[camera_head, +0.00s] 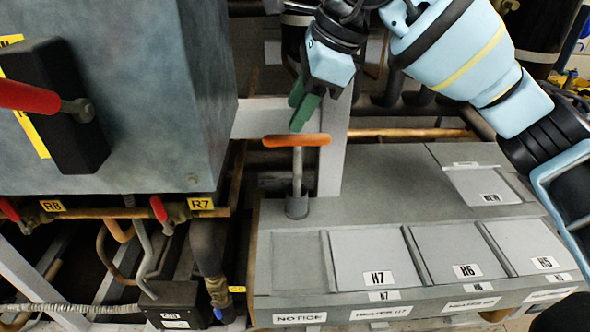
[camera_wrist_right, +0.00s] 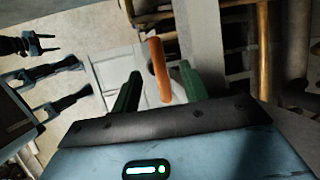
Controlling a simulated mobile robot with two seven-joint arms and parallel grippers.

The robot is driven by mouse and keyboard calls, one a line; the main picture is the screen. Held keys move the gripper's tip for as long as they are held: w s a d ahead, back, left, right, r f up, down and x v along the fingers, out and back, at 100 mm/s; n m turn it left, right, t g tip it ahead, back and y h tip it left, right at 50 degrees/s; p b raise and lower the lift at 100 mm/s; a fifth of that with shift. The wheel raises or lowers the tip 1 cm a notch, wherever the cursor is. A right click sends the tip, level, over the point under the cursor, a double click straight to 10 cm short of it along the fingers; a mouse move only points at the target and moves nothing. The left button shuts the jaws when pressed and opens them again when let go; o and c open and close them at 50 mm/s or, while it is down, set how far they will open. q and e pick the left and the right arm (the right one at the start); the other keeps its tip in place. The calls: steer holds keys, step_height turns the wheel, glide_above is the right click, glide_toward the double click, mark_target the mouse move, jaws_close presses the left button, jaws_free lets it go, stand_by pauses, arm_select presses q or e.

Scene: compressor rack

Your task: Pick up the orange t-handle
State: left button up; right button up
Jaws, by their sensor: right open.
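The orange t-handle (camera_head: 297,140) stands upright on a grey stem at the back left corner of the grey labelled box. My right gripper (camera_head: 303,110) is just above and behind the handle in the head view, with green fingers pointing down. The right gripper is open and empty. I cannot tell whether a finger touches the handle. My left gripper is not in the head view.
The grey box (camera_head: 385,215) has several panels labelled H7, H6 and H5. A large grey-blue cabinet (camera_head: 120,120) with a red-handled lever (camera_head: 30,97) stands at the left. A pale upright post (camera_head: 333,160) is close behind the handle. Copper pipes (camera_head: 410,133) run behind.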

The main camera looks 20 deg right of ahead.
mark_target(285, 136)
steer(key=shift+s+x, duration=0.2)
steer(key=shift+x, duration=3.7)
steer(key=shift+d+f, duration=0.1)
jaws_close()
